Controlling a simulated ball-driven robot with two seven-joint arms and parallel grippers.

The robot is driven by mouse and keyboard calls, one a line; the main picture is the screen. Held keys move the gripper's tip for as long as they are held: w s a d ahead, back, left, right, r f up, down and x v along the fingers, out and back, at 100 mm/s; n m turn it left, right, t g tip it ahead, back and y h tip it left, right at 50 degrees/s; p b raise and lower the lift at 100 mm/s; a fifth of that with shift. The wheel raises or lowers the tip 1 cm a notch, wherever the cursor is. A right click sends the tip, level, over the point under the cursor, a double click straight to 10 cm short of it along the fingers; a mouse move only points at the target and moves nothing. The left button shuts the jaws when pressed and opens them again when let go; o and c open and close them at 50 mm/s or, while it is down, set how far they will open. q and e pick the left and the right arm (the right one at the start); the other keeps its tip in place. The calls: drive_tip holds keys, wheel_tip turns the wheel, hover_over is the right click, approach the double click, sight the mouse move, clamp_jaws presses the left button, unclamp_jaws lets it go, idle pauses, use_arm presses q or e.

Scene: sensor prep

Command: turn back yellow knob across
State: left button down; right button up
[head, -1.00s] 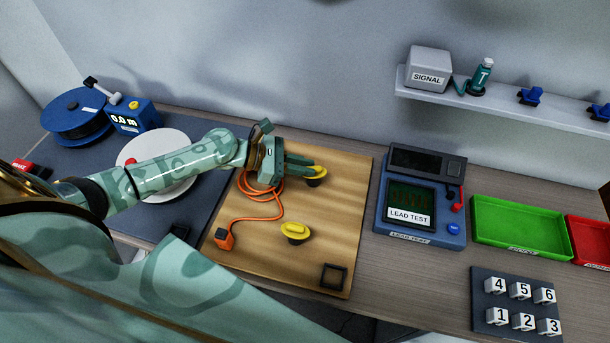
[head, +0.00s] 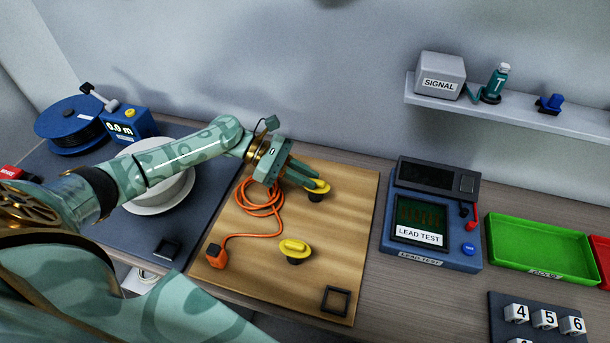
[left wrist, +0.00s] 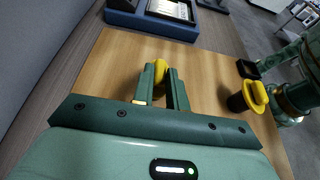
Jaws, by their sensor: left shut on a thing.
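The back yellow knob (head: 318,187) stands on a dark round base at the back of the wooden board (head: 345,232). My left gripper (head: 312,183) is shut on it, its fingers reaching in from the upper left. In the left wrist view, the back yellow knob (left wrist: 158,72) shows between the two fingers of my left gripper (left wrist: 160,82). The front yellow knob (head: 294,247) stands nearer on the board, untouched, and also shows in the left wrist view (left wrist: 256,94). My right gripper is not in view.
An orange cable (head: 256,198) lies coiled left of the back knob, ending in an orange block (head: 215,257). A small black square frame (head: 336,300) is at the board's front right. The lead test unit (head: 434,220) and green tray (head: 540,250) stand to the right.

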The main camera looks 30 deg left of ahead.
use_arm(q)
drive_tip(key=c, duration=1.4)
unclamp_jaws()
drive_tip(key=v, duration=1.6)
drive_tip(key=shift+a+p, duration=0.2)
drive_tip(key=shift+p, duration=0.1)
